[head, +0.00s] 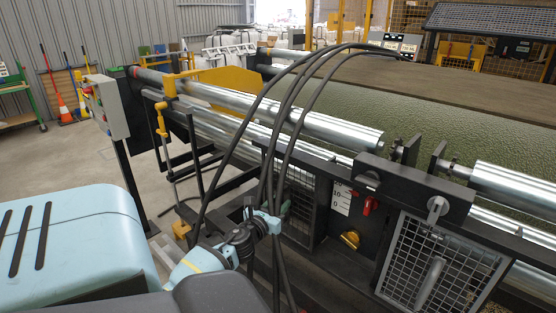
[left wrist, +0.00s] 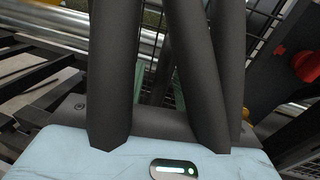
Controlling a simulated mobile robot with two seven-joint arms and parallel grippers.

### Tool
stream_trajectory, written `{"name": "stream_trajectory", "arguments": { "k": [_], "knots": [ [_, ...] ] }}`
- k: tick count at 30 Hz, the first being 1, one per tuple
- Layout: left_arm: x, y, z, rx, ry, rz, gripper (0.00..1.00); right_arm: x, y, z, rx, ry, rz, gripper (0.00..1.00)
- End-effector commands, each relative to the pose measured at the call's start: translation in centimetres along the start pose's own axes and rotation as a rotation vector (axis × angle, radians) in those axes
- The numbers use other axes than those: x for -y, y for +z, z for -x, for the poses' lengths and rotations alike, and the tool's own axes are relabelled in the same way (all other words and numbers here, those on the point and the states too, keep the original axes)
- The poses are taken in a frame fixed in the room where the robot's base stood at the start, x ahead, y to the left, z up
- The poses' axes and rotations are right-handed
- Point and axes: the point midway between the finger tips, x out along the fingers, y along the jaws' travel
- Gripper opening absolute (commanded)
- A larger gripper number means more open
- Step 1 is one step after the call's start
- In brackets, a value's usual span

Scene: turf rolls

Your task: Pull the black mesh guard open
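A black mesh guard (head: 302,190) is set in the dark machine frame, left of the red knob. A second mesh guard (head: 440,262), with a grey pull handle (head: 430,283), is at the lower right. My left gripper (head: 282,212) is in front of the left mesh guard, close to it. Black cables cover part of the gripper and guard, so contact cannot be told. In the left wrist view, mesh (left wrist: 150,42) shows beyond the greenish fingers, and thick dark cables hide the space between them. My right gripper is not in view.
A red knob (head: 370,205), yellow knob (head: 350,239) and white scale plate (head: 341,198) sit between the guards. Steel rollers (head: 290,118) run above. A control box (head: 104,106) stands on a post at left. Open floor (head: 55,160) lies beyond it.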

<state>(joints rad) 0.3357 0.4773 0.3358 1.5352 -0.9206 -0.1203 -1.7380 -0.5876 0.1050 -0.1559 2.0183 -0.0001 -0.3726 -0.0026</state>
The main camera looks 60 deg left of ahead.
Motion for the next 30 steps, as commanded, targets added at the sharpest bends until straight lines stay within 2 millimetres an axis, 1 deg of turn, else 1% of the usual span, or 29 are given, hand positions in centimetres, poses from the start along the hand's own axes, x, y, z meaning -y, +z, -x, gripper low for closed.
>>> {"name": "stream_trajectory", "arguments": {
  "k": [5, 8, 15, 19, 24, 30],
  "knots": [
    [0.0, -0.1, 0.7, -0.001, 0.000, 0.000, 0.33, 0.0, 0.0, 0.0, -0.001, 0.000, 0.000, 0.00],
    [0.0, -0.1, 1.9, -0.002, -0.001, 0.000, 0.33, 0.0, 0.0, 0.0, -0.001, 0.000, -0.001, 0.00],
    [0.0, -0.1, 5.4, -0.002, 0.000, -0.001, 0.33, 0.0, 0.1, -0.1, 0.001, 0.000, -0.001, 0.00],
    [0.0, -0.1, 6.9, -0.002, -0.001, 0.001, 0.33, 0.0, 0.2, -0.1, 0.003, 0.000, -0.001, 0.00],
    [0.0, 0.0, 7.8, -0.001, 0.000, 0.000, 0.33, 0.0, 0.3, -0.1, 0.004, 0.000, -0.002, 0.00],
    [0.0, 0.0, 7.8, 0.000, 0.001, 0.000, 0.33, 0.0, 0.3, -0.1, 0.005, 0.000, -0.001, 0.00]
  ]
}}
